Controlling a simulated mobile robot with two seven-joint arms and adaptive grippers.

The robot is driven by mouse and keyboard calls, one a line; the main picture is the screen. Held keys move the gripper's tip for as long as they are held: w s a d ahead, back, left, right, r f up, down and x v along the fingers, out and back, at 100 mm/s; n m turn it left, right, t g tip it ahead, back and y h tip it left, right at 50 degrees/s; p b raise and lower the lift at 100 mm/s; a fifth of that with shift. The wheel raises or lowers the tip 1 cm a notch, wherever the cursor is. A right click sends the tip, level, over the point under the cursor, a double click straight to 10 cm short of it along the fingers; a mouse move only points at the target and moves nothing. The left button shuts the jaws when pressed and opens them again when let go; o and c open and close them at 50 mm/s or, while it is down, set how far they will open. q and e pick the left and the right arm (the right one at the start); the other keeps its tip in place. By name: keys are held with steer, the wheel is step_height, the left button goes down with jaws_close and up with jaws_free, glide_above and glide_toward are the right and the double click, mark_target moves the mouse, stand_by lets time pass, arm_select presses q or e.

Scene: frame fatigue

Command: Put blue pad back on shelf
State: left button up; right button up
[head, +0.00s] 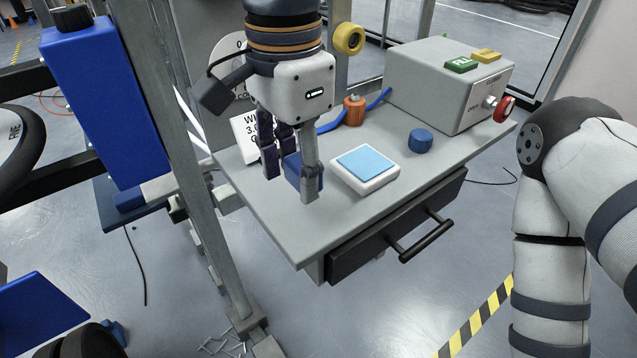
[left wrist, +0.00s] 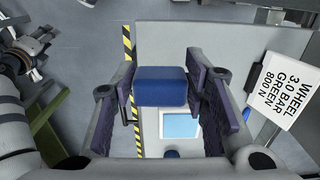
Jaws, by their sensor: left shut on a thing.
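The blue pad (head: 291,168) is a dark blue block with rounded edges. My left gripper (head: 290,185) points down and is shut on it, over the left part of the grey table (head: 275,215). In the left wrist view the pad (left wrist: 162,86) sits between both dark fingers. In the head view a finger hides part of it, and I cannot tell whether it touches the table. No surface is clearly marked as the shelf. My right arm shows at the right, but its gripper is out of view.
A white block with a light blue top (head: 366,166) stands just right of my left gripper. A printed card (left wrist: 283,90) is nearby. A drawer handle (head: 427,236) juts out in front.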

arm_select(q)
glide_above(312, 211)
steer(key=f, duration=0.5)
steer(key=shift+s+a+f+b, duration=0.1)
steer(key=shift+s+f+b, duration=0.15)
steer(key=shift+f+b, duration=0.15)
steer(key=f, duration=0.3)
steer(key=shift+w+f, duration=0.15)
steer(key=shift+w, duration=0.15)
arm_select(e)
steer(key=shift+s+f+g, duration=0.3)
steer(key=shift+s+f, duration=0.3)
steer(key=shift+s, duration=0.15)
arm_select(q)
steer(key=o, duration=1.1)
steer(key=shift+f, duration=0.1)
step_height(312, 211, up, 12)
arm_select(e)
steer(key=shift+w+r, duration=0.1)
steer(key=shift+w, duration=0.05)
